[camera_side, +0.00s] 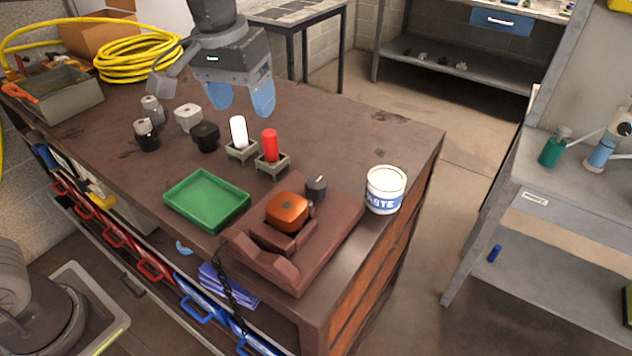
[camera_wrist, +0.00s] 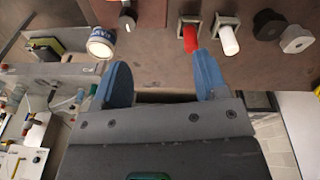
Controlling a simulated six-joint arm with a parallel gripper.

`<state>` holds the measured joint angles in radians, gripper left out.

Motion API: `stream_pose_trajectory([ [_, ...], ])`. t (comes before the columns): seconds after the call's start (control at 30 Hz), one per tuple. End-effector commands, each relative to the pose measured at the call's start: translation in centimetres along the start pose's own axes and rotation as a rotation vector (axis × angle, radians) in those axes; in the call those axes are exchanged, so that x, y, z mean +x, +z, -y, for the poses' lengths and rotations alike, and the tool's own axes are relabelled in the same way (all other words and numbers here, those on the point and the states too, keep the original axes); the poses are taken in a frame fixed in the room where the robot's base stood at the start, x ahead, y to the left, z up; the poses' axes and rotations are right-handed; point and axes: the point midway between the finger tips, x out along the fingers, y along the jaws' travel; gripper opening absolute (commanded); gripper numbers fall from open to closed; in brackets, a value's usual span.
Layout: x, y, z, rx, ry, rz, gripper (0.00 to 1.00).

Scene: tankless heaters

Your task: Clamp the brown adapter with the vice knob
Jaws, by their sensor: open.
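The brown adapter (camera_side: 287,211) sits on the dark red-brown vice (camera_side: 338,233), near the vice jaws at the front of the bench. The vice knob (camera_side: 316,188) is a small dark cylinder on the vice, just behind and to the right of the adapter. The knob also shows in the wrist view (camera_wrist: 127,19); the adapter cannot be made out there. My gripper (camera_side: 241,100) is open and empty, with blue fingertips, above the back part of the bench. In the wrist view its fingers (camera_wrist: 162,82) are spread apart with nothing between them.
A green tray (camera_side: 207,201) lies left of the vice and a paste tub (camera_side: 385,190) stands to its right. Red (camera_side: 270,145) and white (camera_side: 238,131) cylinders stand in square holders behind it. Black, grey and white parts (camera_side: 188,117) and a yellow hose (camera_side: 138,57) are farther left.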

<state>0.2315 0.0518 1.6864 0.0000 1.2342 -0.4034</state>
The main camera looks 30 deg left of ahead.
Motion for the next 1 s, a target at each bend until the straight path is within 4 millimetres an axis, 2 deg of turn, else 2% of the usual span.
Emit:
stream_pose_trajectory([
  [0.03, 1.1, -1.3, -1.7, -0.010, -0.011, 0.034, 0.67],
  [0.2, 3.9, -3.9, -5.9, -0.057, -0.046, 0.109, 0.67],
  [0.37, 5.7, -4.8, -8.1, -0.082, -0.068, 0.146, 0.67],
  [0.57, 7.0, -4.8, -8.5, -0.091, -0.076, 0.156, 0.67],
  [0.67, 8.3, -4.6, -8.4, -0.091, -0.076, 0.157, 0.67],
  [1.0, 15.1, -3.5, -7.9, -0.090, -0.077, 0.157, 0.67],
])
